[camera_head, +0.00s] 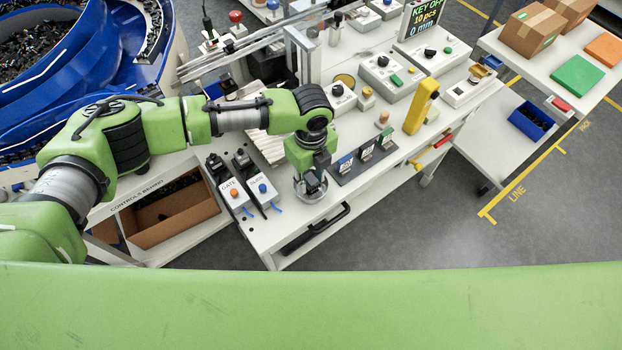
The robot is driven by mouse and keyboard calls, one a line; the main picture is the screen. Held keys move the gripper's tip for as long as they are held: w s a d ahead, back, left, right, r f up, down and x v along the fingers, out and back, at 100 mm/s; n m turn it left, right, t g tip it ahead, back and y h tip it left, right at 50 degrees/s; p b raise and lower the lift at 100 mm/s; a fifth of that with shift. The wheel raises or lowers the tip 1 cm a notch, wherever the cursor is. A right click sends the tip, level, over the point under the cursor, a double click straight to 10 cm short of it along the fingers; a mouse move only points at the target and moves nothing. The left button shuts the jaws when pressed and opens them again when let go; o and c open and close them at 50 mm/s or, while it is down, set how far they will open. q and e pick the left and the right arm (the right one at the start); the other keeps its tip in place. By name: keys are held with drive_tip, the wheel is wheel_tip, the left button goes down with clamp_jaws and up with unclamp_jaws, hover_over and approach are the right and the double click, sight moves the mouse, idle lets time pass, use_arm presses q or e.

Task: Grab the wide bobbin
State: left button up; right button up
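Two small tan, bobbin-like pieces stand on the white bench: one (367,93) beside the grey control boxes, the other (383,119) nearer the front. I cannot tell for certain which is the wide bobbin. My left gripper (311,188) points down over a round, shiny dish (316,194) near the bench's front edge, well to the left and in front of both pieces. Its fingers are small, dark and partly hidden, so I cannot tell whether they are open or hold anything. My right gripper is not in view.
A dark rack with coloured cards (365,157) stands just right of my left gripper. A yellow upright post (421,107) stands farther right. Two switch boxes (236,196) lie to the left. A cardboard box (170,212) sits on the lower left shelf.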

use_arm(q)
drive_tip(key=c, duration=0.6)
drive_tip(key=shift+r, duration=0.1)
